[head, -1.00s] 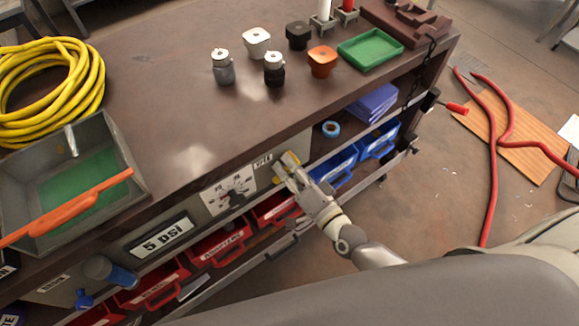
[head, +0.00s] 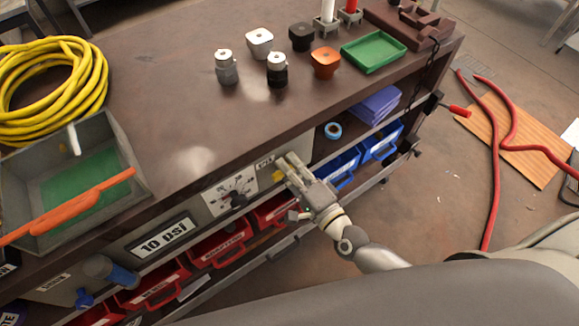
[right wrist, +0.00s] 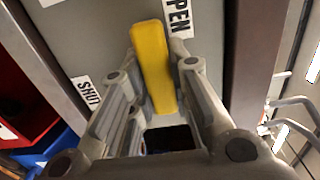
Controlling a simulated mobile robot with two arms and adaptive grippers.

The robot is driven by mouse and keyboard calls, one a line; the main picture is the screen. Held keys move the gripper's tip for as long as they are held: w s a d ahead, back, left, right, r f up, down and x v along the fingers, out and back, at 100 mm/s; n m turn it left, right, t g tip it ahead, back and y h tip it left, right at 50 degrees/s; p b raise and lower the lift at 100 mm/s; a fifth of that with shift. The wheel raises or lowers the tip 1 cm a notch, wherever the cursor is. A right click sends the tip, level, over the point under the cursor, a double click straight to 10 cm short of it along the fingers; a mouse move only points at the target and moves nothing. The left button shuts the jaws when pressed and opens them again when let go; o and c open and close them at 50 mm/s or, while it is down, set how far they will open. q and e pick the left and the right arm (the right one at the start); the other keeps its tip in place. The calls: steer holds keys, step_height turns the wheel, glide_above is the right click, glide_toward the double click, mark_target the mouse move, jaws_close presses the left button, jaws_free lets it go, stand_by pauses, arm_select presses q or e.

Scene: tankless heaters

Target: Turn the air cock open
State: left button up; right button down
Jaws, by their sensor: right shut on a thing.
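The air cock is a yellow lever (right wrist: 152,62) on the grey panel below the bench top. In the right wrist view it stands nearly upright, its top beside the OPEN label (right wrist: 178,15). The SHUT label (right wrist: 88,92) is at lower left. In the head view only a bit of yellow (head: 279,176) shows beside the fingers. My right gripper (head: 288,164) is shut on the lever, one finger on each side. My left gripper is not in view.
Red bins (head: 220,246) and blue bins (head: 340,166) stand on shelves below the bench top (head: 180,110). Valve parts, a green tray (head: 373,52), a yellow hose (head: 90,80) and a grey bin (head: 120,155) are on top. Floor at right is partly clear.

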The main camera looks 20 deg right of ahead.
steer(key=c, duration=1.3)
jaws_free()
steer(key=v, duration=1.2)
